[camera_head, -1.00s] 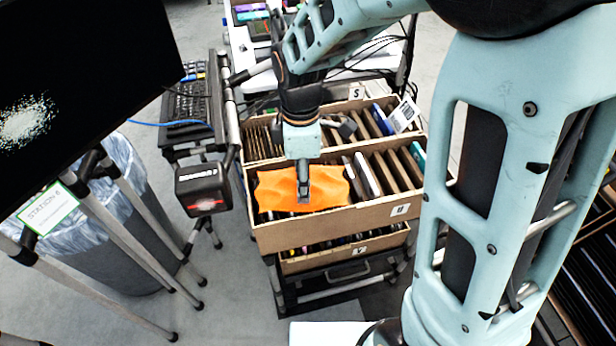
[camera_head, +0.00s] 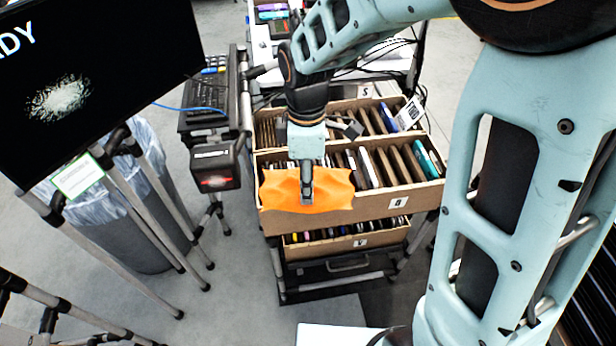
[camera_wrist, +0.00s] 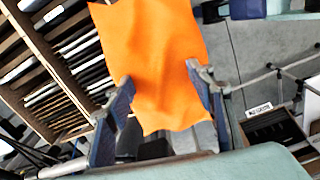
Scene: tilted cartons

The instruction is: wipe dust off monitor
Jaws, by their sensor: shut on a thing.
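The monitor (camera_head: 120,95) is a dark screen at the upper left of the head view. A white speckled dust patch (camera_head: 64,98) shows on it, with part of some white lettering at its left edge. My gripper (camera_head: 307,192) is shut on an orange cloth (camera_head: 285,192) and holds it in front of the cartons, well to the right of the monitor. In the wrist view the cloth (camera_wrist: 155,60) spreads beyond my two fingers (camera_wrist: 163,85) and hides part of what lies behind it. The cloth is apart from the screen.
Tilted cartons (camera_head: 375,207) with thin items stand on a rack behind the cloth. A keyboard (camera_head: 207,92) and a dark device with a red light (camera_head: 215,167) stand between monitor and cartons. A lined bin (camera_head: 150,240) and metal poles are below the monitor. Grey floor is open in front.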

